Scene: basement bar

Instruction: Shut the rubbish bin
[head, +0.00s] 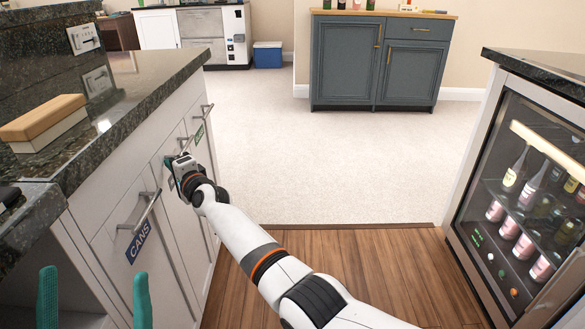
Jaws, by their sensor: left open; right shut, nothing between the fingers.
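The bin fronts are white cabinet panels under the counter at left in the head view. The nearer front (112,248) has a bar handle (141,207) and a blue CANS label (138,243). A further front has a green label (199,134), too small to read, with handles close by. No front clearly stands out from the cabinet face; I cannot tell if all are flush. My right gripper (170,164) is shut and empty, close against the fronts beyond CANS, hiding part of them; contact is unclear. My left gripper (95,280) is open, teal fingers upright at the bottom left, before the nearer front.
The dark stone counter (150,84) overhangs the fronts and carries a wood-backed brush or block (44,116). A glass-door drinks fridge (520,215) stands at right. The wood floor (375,265) between is clear apart from my arm. A blue-grey cabinet (345,62) stands far back.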

